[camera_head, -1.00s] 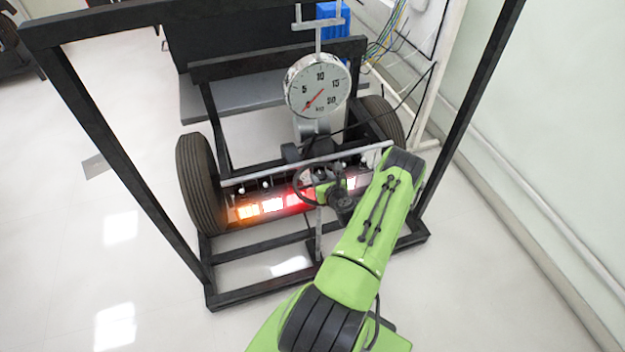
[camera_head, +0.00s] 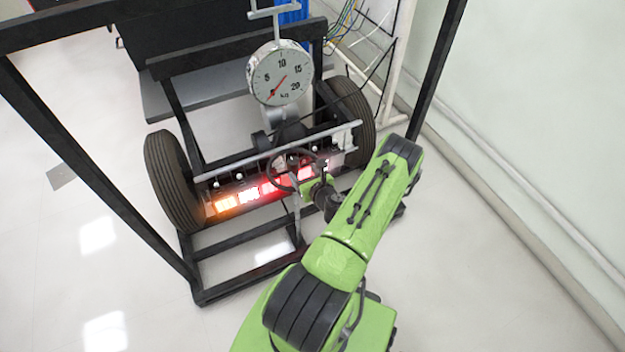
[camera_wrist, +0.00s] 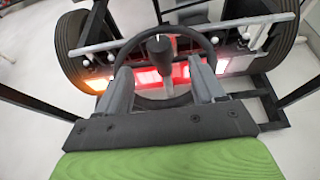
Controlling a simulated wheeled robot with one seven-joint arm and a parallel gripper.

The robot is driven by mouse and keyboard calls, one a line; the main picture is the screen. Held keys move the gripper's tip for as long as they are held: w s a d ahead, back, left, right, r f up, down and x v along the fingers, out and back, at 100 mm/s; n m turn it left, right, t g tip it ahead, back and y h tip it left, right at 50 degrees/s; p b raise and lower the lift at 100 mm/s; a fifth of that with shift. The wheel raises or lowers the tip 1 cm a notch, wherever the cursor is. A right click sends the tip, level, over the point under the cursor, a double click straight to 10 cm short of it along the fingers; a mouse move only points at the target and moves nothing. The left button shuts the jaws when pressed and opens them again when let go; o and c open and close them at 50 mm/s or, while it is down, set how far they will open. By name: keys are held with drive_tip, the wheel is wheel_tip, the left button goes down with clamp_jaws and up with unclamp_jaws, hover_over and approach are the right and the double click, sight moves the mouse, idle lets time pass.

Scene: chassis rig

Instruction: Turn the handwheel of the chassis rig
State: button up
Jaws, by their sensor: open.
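In the head view my wrist partly covers the wheel's right side.
The rig's black frame (camera_head: 95,170) has tall posts at left and right. Tyres (camera_head: 175,180) flank the axle, and a round dial (camera_head: 280,75) stands above it. A white wall (camera_head: 540,130) is on the right.

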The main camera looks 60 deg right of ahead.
drive_tip(key=p+v, duration=0.1)
drive_tip(key=v, duration=0.7)
drive_tip(key=shift+w, duration=0.1)
